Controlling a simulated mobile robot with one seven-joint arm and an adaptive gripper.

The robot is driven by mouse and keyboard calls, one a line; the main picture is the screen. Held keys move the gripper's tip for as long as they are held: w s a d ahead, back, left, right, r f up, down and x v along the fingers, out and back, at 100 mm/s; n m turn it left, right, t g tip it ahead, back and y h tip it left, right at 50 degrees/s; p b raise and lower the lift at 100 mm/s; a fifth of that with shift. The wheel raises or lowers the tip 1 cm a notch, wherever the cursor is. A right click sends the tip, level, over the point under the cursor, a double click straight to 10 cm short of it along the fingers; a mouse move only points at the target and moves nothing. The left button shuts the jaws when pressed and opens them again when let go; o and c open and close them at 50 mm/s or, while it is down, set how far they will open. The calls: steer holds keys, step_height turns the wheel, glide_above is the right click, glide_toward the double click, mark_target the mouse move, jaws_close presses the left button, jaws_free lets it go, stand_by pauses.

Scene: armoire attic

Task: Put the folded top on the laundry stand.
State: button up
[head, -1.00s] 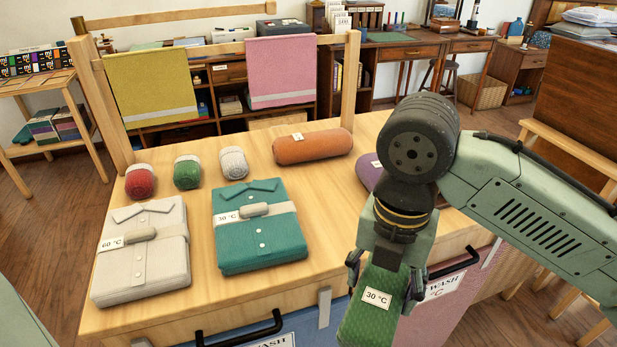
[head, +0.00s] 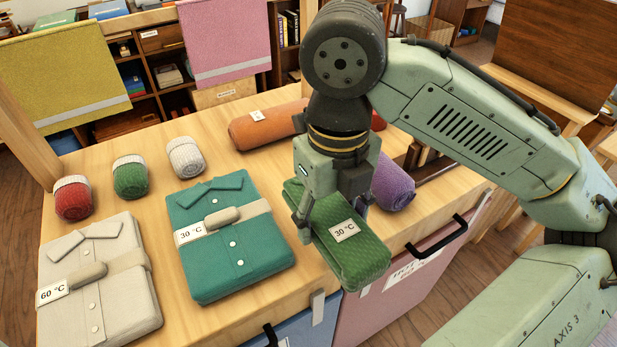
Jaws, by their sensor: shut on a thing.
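My gripper (head: 333,213) points down and is shut on a green textured folded cloth piece (head: 362,262) with a white 30 °C tag. This piece is tilted and appears over the front edge of the wooden laundry stand top (head: 165,222). I cannot tell its height above the top. A teal folded shirt (head: 252,262) with a 30 °C band lies on the top, left of my gripper. A cream folded shirt (head: 122,305) with a 60 °C band lies farther left.
Red (head: 73,202), green (head: 131,180) and white (head: 186,160) rolls stand behind the shirts. An orange roll (head: 262,130) lies at the back, and a purple roll (head: 394,185) is right of my gripper. Yellow (head: 65,75) and pink (head: 226,45) towels hang behind. A black drawer handle (head: 437,237) sticks out in front.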

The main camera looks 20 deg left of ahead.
steer(key=w+a, duration=0.1)
steer(key=w, duration=0.1)
steer(key=w+a, duration=0.2)
steer(key=w, duration=0.1)
steer(key=w+a+p, duration=0.1)
steer(key=w+a, duration=0.1)
steer(key=w, duration=0.1)
steer(key=shift+f, duration=0.4)
steer(key=f, duration=0.2)
steer(key=w, duration=0.1)
steer(key=shift+a+f, duration=0.3)
steer(key=shift+f, duration=0.55)
steer(key=shift+f, duration=0.2)
steer(key=o, duration=1.2)
steer(key=shift+o, duration=0.2)
step_height(320, 180, up, 12)
steer(key=p, duration=0.1)
steer(key=shift+r, duration=0.25)
